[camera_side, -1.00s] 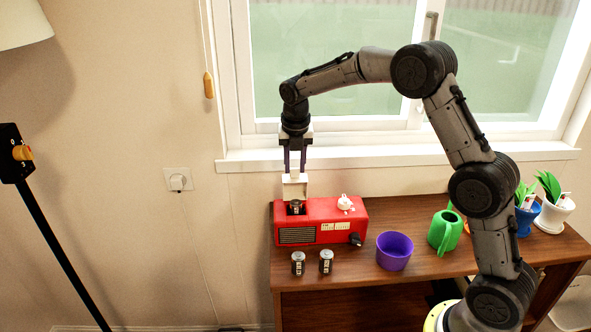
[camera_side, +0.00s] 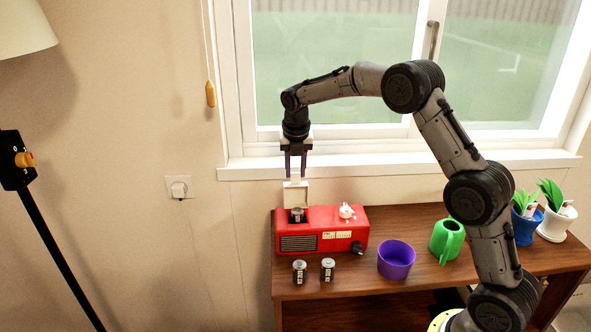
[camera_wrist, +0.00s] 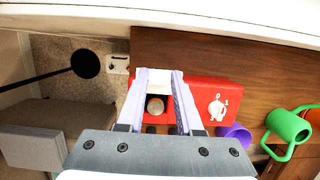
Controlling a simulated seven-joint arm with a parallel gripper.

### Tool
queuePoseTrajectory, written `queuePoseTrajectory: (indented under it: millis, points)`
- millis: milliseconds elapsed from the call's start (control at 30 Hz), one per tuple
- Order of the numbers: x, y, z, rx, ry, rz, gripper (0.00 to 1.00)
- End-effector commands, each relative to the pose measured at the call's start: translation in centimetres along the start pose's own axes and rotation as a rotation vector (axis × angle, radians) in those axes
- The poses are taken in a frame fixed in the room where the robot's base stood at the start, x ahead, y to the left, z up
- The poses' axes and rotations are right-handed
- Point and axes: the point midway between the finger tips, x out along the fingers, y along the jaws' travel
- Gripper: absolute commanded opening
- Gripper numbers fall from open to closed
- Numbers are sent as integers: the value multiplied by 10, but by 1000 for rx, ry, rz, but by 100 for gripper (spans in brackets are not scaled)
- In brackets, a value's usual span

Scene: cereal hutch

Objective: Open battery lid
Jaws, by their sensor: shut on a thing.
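The red radio (camera_side: 325,241) stands at the left end of the wooden shelf and also shows in the wrist view (camera_wrist: 207,88). Its white battery lid (camera_side: 296,194) stands upright above the top of the radio, with the compartment uncovered in front of it. The end of a battery (camera_side: 297,215) shows in the compartment, also in the wrist view (camera_wrist: 156,106). My gripper (camera_side: 296,178) points down from above, shut on the upper edge of the lid. In the wrist view its two pale fingers (camera_wrist: 159,75) flank the lid. The fingers partly hide the contact.
Two batteries (camera_side: 300,271) (camera_side: 328,269) stand in front of the radio. A white knob (camera_side: 346,211) is on the radio's top. A purple bowl (camera_side: 396,260), a green watering can (camera_side: 447,240) and potted plants (camera_side: 555,222) stand to the right. The window is behind.

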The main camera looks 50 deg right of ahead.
Motion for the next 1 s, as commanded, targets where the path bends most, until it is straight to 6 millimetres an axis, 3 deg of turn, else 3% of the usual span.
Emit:
queuePoseTrajectory:
  millis: [33,67,233,533,667,1000]
  points:
    - [-4,0,6,1,-18,6,0]
    - [-4,0,6,1,-18,6,36]
    - [-3,0,4,1,-13,5,65]
    - [-2,0,2,0,-6,2,65]
    - [-11,0,2,0,-8,3,65]
    - [-80,1,2,0,-12,6,65]
